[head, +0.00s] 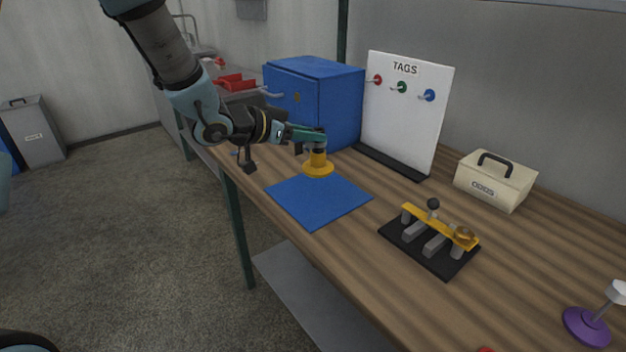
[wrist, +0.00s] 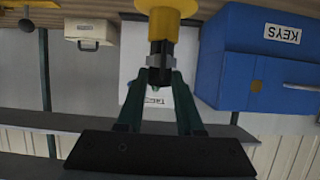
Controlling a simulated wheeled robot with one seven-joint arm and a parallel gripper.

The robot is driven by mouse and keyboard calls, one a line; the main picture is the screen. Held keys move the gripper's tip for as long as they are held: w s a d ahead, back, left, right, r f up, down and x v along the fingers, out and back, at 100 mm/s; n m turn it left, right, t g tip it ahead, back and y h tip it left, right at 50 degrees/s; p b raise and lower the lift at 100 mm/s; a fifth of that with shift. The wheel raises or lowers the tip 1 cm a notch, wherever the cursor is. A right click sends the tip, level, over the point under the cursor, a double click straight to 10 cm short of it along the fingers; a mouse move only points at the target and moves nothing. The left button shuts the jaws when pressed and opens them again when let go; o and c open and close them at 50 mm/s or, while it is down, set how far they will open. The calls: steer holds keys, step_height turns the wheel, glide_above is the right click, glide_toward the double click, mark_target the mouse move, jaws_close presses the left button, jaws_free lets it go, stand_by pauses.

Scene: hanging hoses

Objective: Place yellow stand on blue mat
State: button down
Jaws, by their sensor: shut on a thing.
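The yellow stand (head: 318,169) has a round base and an upright post, and stands upright at the far edge of the blue mat (head: 318,201). Its base overlaps that edge in the head view; I cannot tell whether it touches the surface or hangs just above. My gripper (head: 317,137) reaches in from the left and is shut on the upper part of the stand. In the wrist view, which is upside down, my gripper's fingers (wrist: 160,78) close on the dark stem below the yellow stand (wrist: 172,22). The rest of the mat is bare.
A blue key cabinet (head: 340,105) stands just behind my gripper. A white tag board (head: 405,115) with hooks, a cream box (head: 495,180), a black rack with a yellow bar (head: 430,245) and a purple-based stand (head: 588,327) are to the right on the wooden table.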

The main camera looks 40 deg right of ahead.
mark_target(312, 163)
steer(key=shift+f+p, duration=0.35)
steer(key=shift+f, duration=3.25)
steer(key=c, duration=0.8)
jaws_free()
steer(key=shift+f, duration=0.15)
steer(key=shift+c, duration=0.2)
steer(key=o, duration=0.3)
steer(key=b+v, duration=0.1)
steer(key=v, duration=1.1)
steer(key=shift+b, duration=0.4)
